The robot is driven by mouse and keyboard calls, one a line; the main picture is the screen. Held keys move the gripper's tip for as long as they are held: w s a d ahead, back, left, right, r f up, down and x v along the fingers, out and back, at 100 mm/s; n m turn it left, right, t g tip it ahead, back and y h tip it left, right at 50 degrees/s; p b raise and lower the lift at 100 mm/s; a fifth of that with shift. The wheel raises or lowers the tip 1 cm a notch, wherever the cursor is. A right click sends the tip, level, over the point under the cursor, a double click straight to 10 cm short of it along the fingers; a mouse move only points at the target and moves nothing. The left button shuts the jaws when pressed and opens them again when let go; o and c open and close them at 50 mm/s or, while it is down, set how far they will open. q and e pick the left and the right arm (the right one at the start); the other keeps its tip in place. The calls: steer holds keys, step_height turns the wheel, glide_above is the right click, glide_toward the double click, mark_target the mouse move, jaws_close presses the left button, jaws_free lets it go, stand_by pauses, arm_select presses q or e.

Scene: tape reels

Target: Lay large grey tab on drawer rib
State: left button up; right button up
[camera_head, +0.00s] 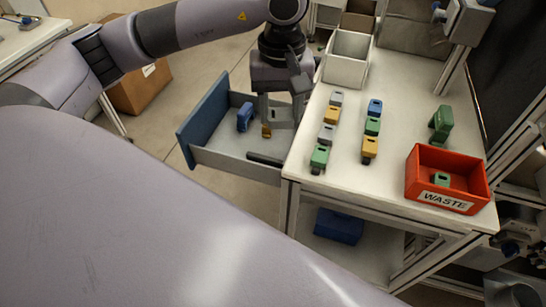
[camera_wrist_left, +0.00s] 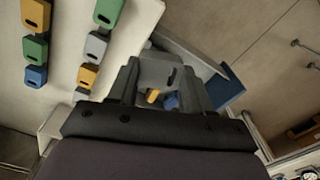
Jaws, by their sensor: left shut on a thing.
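My left gripper (camera_head: 282,108) is over the open drawer (camera_head: 228,161) and is shut on a large grey tab (camera_head: 281,119). In the left wrist view the large grey tab (camera_wrist_left: 160,72) sits between the two fingers (camera_wrist_left: 163,86), with a dark slot in it. A blue tab (camera_head: 244,116) stands in the drawer to the left of the gripper. I cannot clearly make out the drawer rib, or whether the grey tab touches anything below. My right gripper is not in view.
Two rows of grey, yellow, green and blue tabs (camera_head: 327,134) lie on the white table (camera_head: 400,190) right of the drawer. A grey bin (camera_head: 347,72) stands behind them. A red WASTE bin (camera_head: 425,183) and a larger green tab (camera_head: 441,121) are at the right.

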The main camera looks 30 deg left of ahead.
arm_select(q)
steer(key=shift+w+a+n, duration=0.1)
steer(key=shift+a+n, duration=0.05)
steer(key=shift+n, duration=0.45)
steer(key=shift+w+a+n, duration=0.1)
steer(key=shift+a+n, duration=0.05)
steer(key=shift+n, duration=0.45)
steer(key=n, duration=0.4)
steer(key=shift+w+a+b, duration=0.25)
steer(key=shift+a+b, duration=0.05)
steer(key=shift+b, duration=0.05)
steer(key=a+n, duration=0.1)
steer(key=n, duration=0.5)
steer(key=m+b, duration=0.4)
steer(key=m, duration=3.1)
glide_above(259, 156)
step_height(259, 156, down, 16)
steer(key=shift+f+b, duration=0.1)
steer(key=shift+b, duration=0.55)
steer(key=shift+f, duration=2.15)
